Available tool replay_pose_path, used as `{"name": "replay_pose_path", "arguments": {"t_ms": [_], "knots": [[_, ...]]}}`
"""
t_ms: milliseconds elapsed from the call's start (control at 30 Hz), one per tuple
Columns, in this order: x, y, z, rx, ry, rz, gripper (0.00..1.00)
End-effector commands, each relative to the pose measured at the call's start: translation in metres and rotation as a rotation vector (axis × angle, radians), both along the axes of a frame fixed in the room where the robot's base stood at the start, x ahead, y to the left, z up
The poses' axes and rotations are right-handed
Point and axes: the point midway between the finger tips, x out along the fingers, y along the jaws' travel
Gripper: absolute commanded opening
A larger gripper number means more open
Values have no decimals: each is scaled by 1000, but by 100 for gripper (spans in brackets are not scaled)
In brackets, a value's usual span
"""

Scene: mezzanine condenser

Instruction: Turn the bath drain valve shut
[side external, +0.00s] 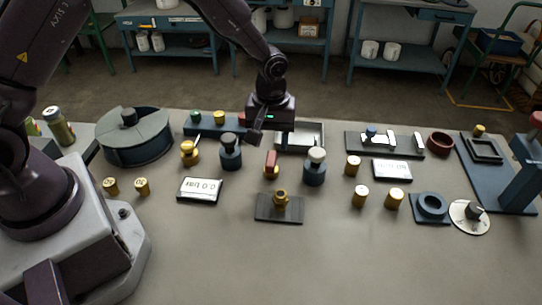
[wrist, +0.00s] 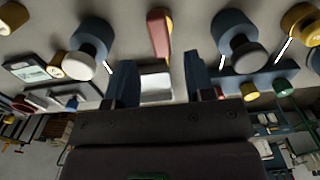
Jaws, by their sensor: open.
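A small valve with a red lever (side external: 271,160) on a brass base stands mid-table; the frames carry no label naming it the bath drain valve. Its red lever (wrist: 159,34) shows in the wrist view, beyond the space between my fingers. My gripper (side external: 270,138) is open and empty, just behind and above the lever in the side view, apart from it as far as I can tell. Both fingers of my gripper (wrist: 160,78) show in the wrist view.
A dark-knobbed valve (side external: 230,152) and a white-knobbed valve (side external: 315,168) flank the lever closely. A yellow valve (side external: 189,153) stands farther left. A brass fitting on a dark plate (side external: 264,211) lies in front, and a metal tray (side external: 311,134) behind. The front table is clear.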

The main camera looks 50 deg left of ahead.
Motion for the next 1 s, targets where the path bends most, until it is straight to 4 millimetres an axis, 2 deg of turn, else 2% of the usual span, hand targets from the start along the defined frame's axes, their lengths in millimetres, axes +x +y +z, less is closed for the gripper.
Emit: {"name": "replay_pose_path", "arguments": {"t_ms": [100,300,467,700,733,933,1000], "knots": [[0,0,-25,0,3,0,49],[0,0,-51,-1,1,0,49],[0,0,-58,1,-1,-1,49],[0,0,-59,0,-1,-1,49],[0,0,-59,0,-1,-1,47],[0,0,-59,0,-1,-1,1],[0,0,-59,0,-1,-1,0]]}}
